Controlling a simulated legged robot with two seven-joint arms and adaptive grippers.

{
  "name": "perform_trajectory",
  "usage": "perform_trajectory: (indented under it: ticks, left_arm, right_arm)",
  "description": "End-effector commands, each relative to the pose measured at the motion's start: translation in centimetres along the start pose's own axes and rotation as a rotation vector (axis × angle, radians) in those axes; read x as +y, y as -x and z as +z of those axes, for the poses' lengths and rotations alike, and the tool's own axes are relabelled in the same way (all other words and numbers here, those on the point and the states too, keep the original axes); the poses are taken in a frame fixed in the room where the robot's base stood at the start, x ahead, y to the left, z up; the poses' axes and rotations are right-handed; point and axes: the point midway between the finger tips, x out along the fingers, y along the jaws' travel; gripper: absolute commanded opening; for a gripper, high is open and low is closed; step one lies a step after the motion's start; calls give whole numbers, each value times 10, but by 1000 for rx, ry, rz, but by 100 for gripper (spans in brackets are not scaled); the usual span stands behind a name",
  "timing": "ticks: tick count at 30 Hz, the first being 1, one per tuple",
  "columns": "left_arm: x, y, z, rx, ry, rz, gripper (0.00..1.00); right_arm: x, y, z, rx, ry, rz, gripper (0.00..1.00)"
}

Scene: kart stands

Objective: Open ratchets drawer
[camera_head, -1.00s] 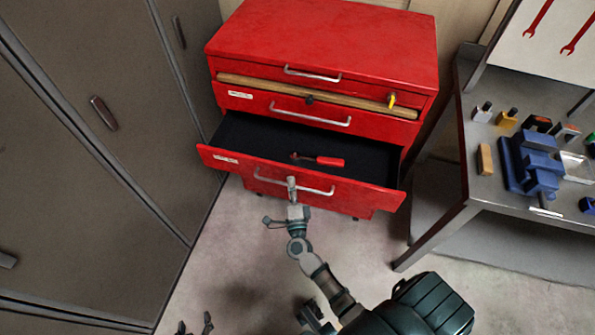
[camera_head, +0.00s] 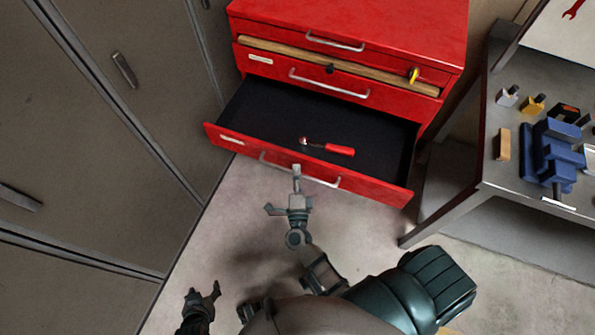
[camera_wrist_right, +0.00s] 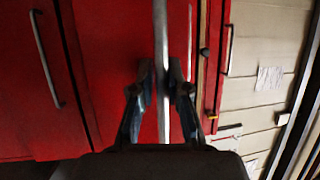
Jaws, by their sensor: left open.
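The red tool cabinet (camera_head: 350,20) stands at the top middle of the head view. Its lower drawer (camera_head: 262,112) is pulled out, showing a dark lining. A ratchet with a red handle (camera_head: 340,150) lies inside. My right gripper (camera_head: 297,172) is at this drawer's silver handle (camera_head: 325,181). In the right wrist view, the fingers of my right gripper (camera_wrist_right: 162,82) are close on both sides of the handle bar (camera_wrist_right: 161,30), shut on it. My left gripper (camera_head: 205,295) is open and empty, low over the floor at the bottom left.
Grey lockers (camera_head: 90,130) line the left side. A metal workbench (camera_head: 515,180) with a blue vise (camera_head: 550,150) stands at the right. Bare floor (camera_head: 235,230) lies before the drawer.

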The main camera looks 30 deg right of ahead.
Motion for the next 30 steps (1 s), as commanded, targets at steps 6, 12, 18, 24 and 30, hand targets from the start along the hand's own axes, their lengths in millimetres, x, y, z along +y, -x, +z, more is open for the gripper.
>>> perform_trajectory:
  ticks: [6, 12, 18, 24, 30]
  left_arm:
    - [0, 0, 1, -2, 0, 0, 65]
    - [0, 0, 0, -1, -3, -1, 65]
    - [0, 0, 0, -1, -2, -1, 65]
    - [0, 0, 0, -1, -1, -1, 65]
    - [0, 0, 0, -1, -1, 0, 65]
  right_arm:
    - [3, 1, -1, 1, 3, 4, 37]
    - [2, 3, -2, 1, 2, 2, 37]
    - [2, 31, 0, 0, 4, 5, 37]
    - [2, 77, 1, 0, 6, 5, 37]
    - [3, 110, 2, 0, 7, 5, 37]
